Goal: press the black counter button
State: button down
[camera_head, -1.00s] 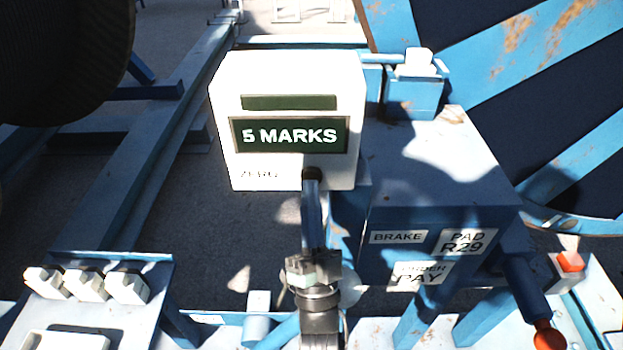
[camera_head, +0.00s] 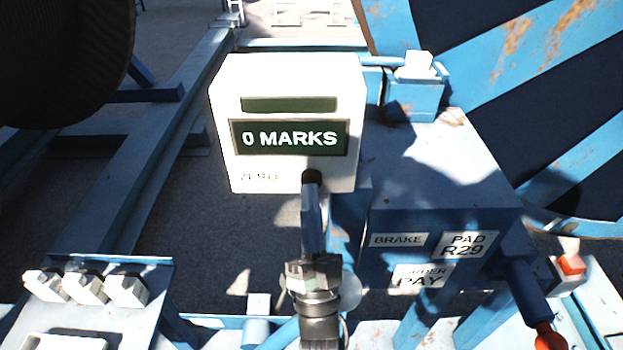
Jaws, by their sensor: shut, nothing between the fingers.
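The white counter box (camera_head: 218,160) stands in the middle of the head view. The black counter button (camera_head: 312,176) shows as a dark round bit at the lower right of the face, mostly covered by my fingers. My gripper (camera_head: 311,191) is shut and empty, with its tips at the button. Whether the tips still touch it I cannot tell.
A blue brake housing (camera_head: 440,215) with "BRAKE" and "PAD R29" labels is close on the right. A lever with an orange knob (camera_head: 549,338) sticks out below it. Several white blocks (camera_head: 85,288) sit on a blue stand at lower left. A dark reel (camera_head: 60,60) is upper left.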

jog(key=shift+s, duration=0.55)
jog(key=shift+s+p, duration=0.85)
jog(key=shift+s, duration=1.65)
